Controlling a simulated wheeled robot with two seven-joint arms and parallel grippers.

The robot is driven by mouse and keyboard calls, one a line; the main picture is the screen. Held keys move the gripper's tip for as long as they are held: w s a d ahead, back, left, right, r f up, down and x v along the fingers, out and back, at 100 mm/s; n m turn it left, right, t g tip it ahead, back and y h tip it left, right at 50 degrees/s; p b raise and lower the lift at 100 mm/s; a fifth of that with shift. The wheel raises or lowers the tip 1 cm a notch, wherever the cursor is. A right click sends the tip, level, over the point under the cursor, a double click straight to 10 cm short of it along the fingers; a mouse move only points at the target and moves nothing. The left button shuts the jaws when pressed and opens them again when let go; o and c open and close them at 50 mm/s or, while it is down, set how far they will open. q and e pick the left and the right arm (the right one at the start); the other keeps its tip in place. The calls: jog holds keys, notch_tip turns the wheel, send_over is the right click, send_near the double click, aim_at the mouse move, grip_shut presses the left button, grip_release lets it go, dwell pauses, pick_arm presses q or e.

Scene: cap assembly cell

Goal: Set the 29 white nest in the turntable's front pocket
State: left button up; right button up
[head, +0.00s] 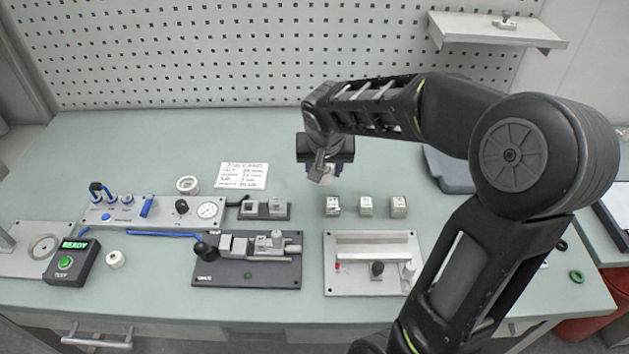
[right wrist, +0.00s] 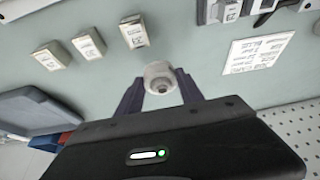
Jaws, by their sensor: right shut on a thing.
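My right gripper (head: 322,172) hangs over the middle of the bench, behind the row of small blocks. In the right wrist view, its two dark fingers (right wrist: 160,90) are shut on a white round piece with a hole in its top, the white nest (right wrist: 158,72). I cannot read a number on it. In the head view the nest is mostly hidden by the gripper. A plate with a grey round disc (head: 44,247) lies at the far left; I cannot tell whether it is the turntable, and no pocket is clear. My left gripper is not in view.
Three labelled blocks (head: 366,206) stand in front of the gripper, behind a light fixture plate (head: 330,265). A dark clamp fixture (head: 215,272), a gauge panel (head: 160,212), a white ring (head: 188,185) and a READY test box (head: 72,262) lie leftward. The back-left bench is clear.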

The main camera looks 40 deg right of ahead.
aim_at(324, 183)
jog(key=shift+f, duration=0.5)
jog(key=shift+f, duration=0.15)
jog(key=shift+f, duration=1.75)
jog(key=shift+f, duration=0.15)
jog(key=o, duration=1.4)
